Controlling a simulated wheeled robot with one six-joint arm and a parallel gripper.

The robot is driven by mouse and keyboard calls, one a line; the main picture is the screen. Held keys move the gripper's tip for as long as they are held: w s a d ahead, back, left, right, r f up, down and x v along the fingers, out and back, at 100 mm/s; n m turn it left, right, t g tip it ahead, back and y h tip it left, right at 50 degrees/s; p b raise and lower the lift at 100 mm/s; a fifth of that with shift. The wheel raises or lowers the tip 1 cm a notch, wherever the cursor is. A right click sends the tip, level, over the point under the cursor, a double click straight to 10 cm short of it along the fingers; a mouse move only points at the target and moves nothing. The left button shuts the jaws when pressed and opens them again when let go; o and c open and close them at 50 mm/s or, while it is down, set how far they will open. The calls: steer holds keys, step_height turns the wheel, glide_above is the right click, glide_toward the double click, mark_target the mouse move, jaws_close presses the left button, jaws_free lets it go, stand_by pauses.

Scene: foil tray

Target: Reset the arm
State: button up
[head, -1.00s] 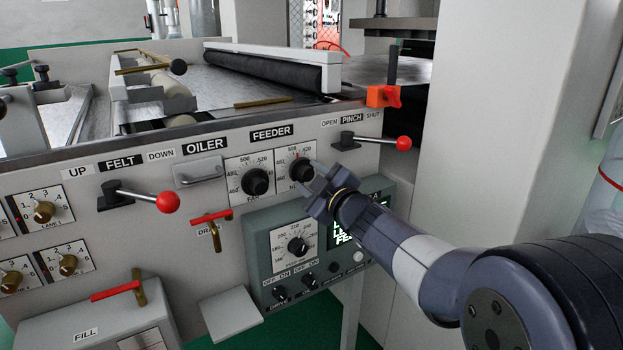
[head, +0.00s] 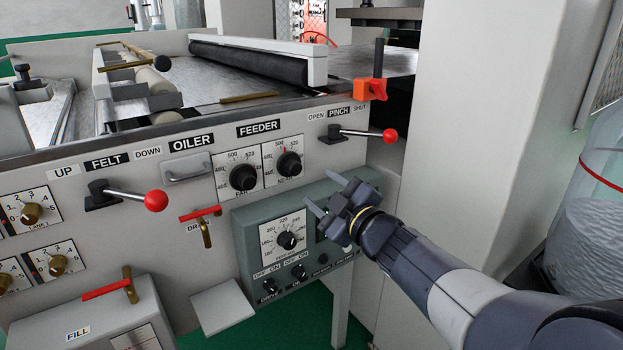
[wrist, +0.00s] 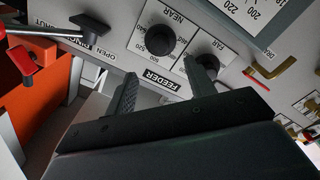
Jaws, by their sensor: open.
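My gripper (head: 322,213) is open and empty in the head view, in front of the right part of the green-grey control box and partly covering its display. In the wrist view its two fingers (wrist: 165,88) stand apart with nothing between them. The two feeder knobs, the left one (head: 243,177) and the right one (head: 289,164), sit up and left of my gripper in the head view, clear of the fingers. They also show in the wrist view, where the near knob (wrist: 160,40) is beyond the fingers. My arm reaches in from the lower right.
The pinch lever (head: 362,134) with a red ball juts out above my gripper. The felt lever (head: 130,194) and a red-handled drain valve (head: 203,222) stick out to the left. A white column (head: 480,110) stands at the right. An orange bracket (head: 370,89) sits at the panel's top corner.

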mark_target(296, 170)
steer(key=shift+s+d, duration=0.35)
steer(key=shift+s, duration=0.25)
steer(key=b+x, duration=0.1)
steer(key=x, duration=1)
steer(key=shift+d, duration=0.1)
steer(key=shift+s+d, duration=0.1)
